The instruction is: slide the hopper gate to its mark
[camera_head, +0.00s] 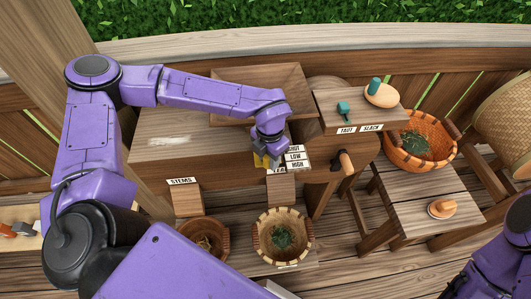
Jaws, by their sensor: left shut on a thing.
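My left gripper (266,160) is at the front of the wooden hopper (262,78), its yellow-tipped fingers beside the labels (295,157). The labels include LOW and HIGH, and the top one is partly covered. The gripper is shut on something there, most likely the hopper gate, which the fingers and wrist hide. I cannot make out the gate's position against the marks. My right arm (505,262) shows at the lower right edge; its gripper cannot be made out.
A basket of leaves (259,232) and a second basket (190,238) stand below the chutes. A wooden crank handle (343,161) sticks out right of the labels. A TAUT/SLACK box (335,98) stands further right. An orange basket (446,139) is beside a small table (405,215).

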